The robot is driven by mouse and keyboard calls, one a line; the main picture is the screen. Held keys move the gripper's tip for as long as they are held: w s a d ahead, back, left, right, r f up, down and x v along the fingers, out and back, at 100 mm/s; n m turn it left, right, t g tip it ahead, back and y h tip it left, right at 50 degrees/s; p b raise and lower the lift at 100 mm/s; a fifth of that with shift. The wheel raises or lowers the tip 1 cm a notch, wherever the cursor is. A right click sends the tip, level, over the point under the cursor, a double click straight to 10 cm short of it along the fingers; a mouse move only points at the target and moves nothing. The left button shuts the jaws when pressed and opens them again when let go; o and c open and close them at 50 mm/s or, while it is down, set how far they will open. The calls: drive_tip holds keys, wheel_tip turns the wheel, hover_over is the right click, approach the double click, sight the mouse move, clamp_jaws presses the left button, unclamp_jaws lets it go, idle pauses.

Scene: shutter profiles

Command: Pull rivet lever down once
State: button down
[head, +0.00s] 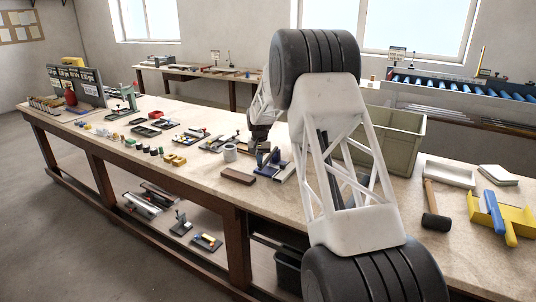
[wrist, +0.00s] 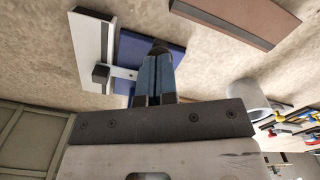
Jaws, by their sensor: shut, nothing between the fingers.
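In the wrist view, my gripper (wrist: 161,50) has its two dark fingers together, with nothing between them. The fingertips overlap a blue plate (wrist: 134,46) of a small fixture. A white profile (wrist: 92,45) lies along the plate's left side. A short pale bar with a black knob (wrist: 100,73) is at the left of my fingers, apart from them; it may be the rivet lever, but I cannot tell for sure. In the head view, the blue fixture (head: 275,165) is on the bench, partly hidden by my arm. The gap between fingertips and fixture is unclear.
A brown block (head: 238,175) and a grey cup (head: 230,152) stand left of the fixture. A large grey-green bin (head: 408,125) is at the right. A mallet (head: 435,217) lies nearer the front. Several small parts and fixtures spread along the bench's left.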

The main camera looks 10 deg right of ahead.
wheel_tip(320, 180, up, 10)
drive_tip(key=shift+f, duration=0.25)
idle(1.3)
drive_tip(key=shift+s+r, duration=0.1)
idle(0.3)
drive_tip(key=s+a+r, duration=0.1)
drive_tip(key=s+r, duration=0.4)
drive_tip(key=s, duration=0.6)
drive_tip(key=s+a+r+n+t, duration=0.1)
drive_tip(key=s+r, duration=0.4)
drive_tip(key=s, duration=0.7)
drive_tip(key=s+a+r, duration=0.1)
drive_tip(key=s+r, duration=0.4)
drive_tip(key=s, duration=0.6)
drive_tip(key=s+f, duration=0.2)
drive_tip(key=s, duration=0.9)
drive_tip(key=s+a+f+n+t, duration=0.1)
drive_tip(key=s+f, duration=0.2)
drive_tip(key=s, duration=0.9)
drive_tip(key=s+a+f, duration=0.1)
drive_tip(key=s+f, duration=0.1)
drive_tip(key=s, duration=0.9)
drive_tip(key=shift+s+f+n+t, duration=0.2)
drive_tip(key=shift+f+n+t, duration=0.1)
drive_tip(key=shift+f+n, duration=0.1)
